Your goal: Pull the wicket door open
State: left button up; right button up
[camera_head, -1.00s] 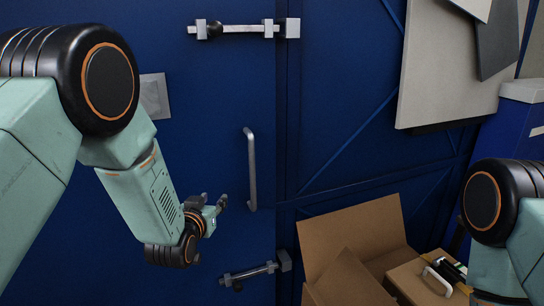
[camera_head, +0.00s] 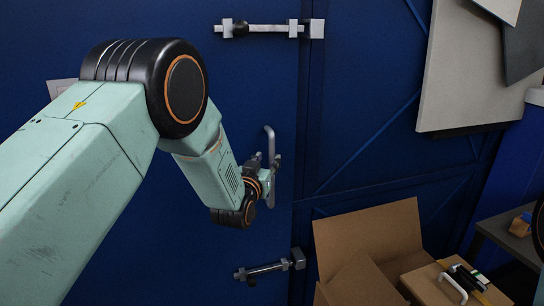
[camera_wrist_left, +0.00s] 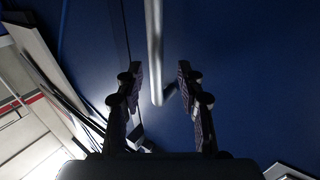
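The blue wicket door (camera_head: 260,80) fills the middle of the head view and looks shut against the panel on its right. Its upright grey bar handle (camera_head: 270,137) is near its right edge, partly hidden by my left gripper (camera_head: 266,162). In the left wrist view, the handle (camera_wrist_left: 154,45) runs down between the two fingers of my left gripper (camera_wrist_left: 157,80). The fingers are apart, with a gap on both sides of the bar. I cannot tell how deep the bar sits between them. My right gripper is out of view.
An upper bolt (camera_head: 268,28) and a lower bolt (camera_head: 268,269) sit at the door's right edge. Grey boards (camera_head: 468,70) lean at the upper right, with a dark side table (camera_head: 505,235) below.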

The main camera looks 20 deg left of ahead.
aim_at(270, 157)
pick_arm(q)
jog(key=shift+w+d, duration=0.3)
jog(key=shift+w, duration=0.35)
jog(key=shift+w+d, duration=0.25)
jog(key=shift+w, duration=0.35)
jog(key=shift+w+a, duration=0.1)
jog(key=shift+w, duration=0.2)
jog(key=shift+w+a, duration=0.25)
jog(key=shift+a, duration=0.3)
jog(key=shift+w+d, duration=0.25)
jog(key=shift+d, duration=0.3)
jog(key=shift+s+a, duration=0.2)
jog(key=shift+a, duration=0.2)
jog(key=c, duration=0.5)
jog(key=shift+c, duration=0.5)
jog(key=shift+d, duration=0.25)
grip_shut()
jog(key=shift+a, duration=0.1)
jog(key=shift+a, duration=0.1)
